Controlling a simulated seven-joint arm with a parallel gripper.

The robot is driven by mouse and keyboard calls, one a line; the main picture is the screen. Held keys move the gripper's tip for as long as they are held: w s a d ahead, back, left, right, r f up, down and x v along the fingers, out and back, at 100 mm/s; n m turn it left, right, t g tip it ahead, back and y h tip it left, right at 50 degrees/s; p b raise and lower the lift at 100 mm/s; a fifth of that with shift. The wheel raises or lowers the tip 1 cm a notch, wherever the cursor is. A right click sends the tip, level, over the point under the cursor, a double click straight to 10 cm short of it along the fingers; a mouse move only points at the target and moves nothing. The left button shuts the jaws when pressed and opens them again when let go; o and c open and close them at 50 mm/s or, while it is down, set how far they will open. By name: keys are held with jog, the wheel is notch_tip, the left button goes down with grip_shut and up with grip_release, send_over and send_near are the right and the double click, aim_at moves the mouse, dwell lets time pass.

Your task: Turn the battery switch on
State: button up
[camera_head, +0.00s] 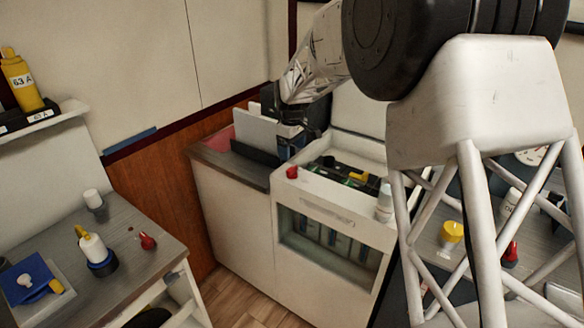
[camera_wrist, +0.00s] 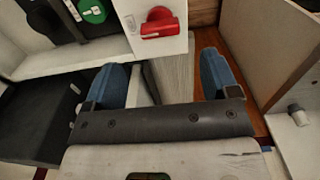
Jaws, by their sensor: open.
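A red rotary switch (camera_head: 291,172), apparently the battery switch, sits on the front left corner of the white cabinet (camera_head: 335,212). In the wrist view the red switch (camera_wrist: 160,22) has a wide handle lying crosswise on a white panel, ahead of the fingertips. No label on it is readable. My gripper (camera_wrist: 162,82) is open, with two blue fingers spread and nothing held between them. In the head view my gripper (camera_head: 292,146) is behind and above the switch, partly hidden. The fingers and the switch look apart.
A yellow handle (camera_head: 358,177) and a white bottle (camera_head: 384,204) are on the cabinet to the right. White upright panels (camera_head: 255,134) stand close left of my gripper. A green round part (camera_wrist: 93,10) lies left of the switch. A side table (camera_head: 125,238) holds several small items.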

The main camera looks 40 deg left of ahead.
aim_at(292, 168)
jog(key=shift+f, duration=3.8)
jog(key=shift+c, duration=0.2)
jog(key=c, duration=0.9)
